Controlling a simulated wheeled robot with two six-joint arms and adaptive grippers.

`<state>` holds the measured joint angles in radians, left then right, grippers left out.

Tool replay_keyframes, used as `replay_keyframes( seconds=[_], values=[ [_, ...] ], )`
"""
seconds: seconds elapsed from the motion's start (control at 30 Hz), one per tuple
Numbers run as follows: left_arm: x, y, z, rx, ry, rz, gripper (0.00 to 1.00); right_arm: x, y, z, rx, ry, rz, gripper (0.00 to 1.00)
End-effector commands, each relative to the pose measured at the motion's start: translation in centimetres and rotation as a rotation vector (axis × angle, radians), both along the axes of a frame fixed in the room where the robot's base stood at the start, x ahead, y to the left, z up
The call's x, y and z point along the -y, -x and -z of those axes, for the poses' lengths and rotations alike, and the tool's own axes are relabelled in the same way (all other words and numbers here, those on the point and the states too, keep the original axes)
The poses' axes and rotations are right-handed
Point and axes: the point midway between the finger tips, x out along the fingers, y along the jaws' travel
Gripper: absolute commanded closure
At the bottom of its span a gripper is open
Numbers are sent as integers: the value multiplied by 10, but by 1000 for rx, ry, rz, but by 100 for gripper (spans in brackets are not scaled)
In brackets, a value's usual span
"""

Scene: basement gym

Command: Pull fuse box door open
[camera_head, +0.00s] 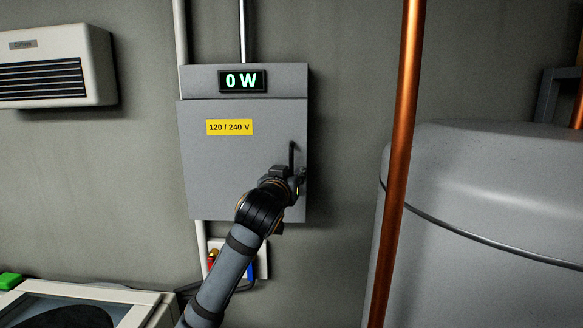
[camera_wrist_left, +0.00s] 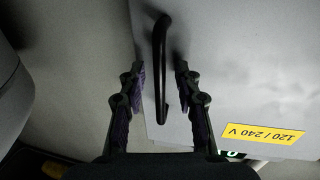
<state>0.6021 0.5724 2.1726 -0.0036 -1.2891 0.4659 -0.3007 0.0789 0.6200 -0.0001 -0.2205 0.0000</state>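The grey fuse box (camera_head: 245,80) is on the wall, with a lit "0 W" display at its top. Its door (camera_head: 215,165) bears a yellow "120 / 240 V" label and looks closed. The black bar handle (camera_head: 291,157) is at the door's right side; my arm hides its lower part. My left gripper (camera_head: 297,180) is at the handle. In the left wrist view, the left gripper (camera_wrist_left: 160,82) is open, with one finger on each side of the handle (camera_wrist_left: 159,50) and gaps visible on both sides. My right gripper is not in view.
A copper pipe (camera_head: 398,150) runs upright right of the box, before a large grey tank (camera_head: 480,190). A white wall unit (camera_head: 55,65) hangs at left. A white machine (camera_head: 130,305) stands at lower left. Wall between box and pipe is clear.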

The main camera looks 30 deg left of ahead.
Motion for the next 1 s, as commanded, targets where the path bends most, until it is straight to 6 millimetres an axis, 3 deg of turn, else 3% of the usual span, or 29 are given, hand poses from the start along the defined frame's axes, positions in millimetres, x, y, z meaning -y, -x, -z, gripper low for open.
replay_keyframes(
  seconds=[0.3,0.57,1.0],
  values=[
    [-1,-4,1,1,0,1,67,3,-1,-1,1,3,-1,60],
    [-1,-4,1,0,0,1,100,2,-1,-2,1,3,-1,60],
    [-1,-4,1,0,0,1,100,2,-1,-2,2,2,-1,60]
  ],
)
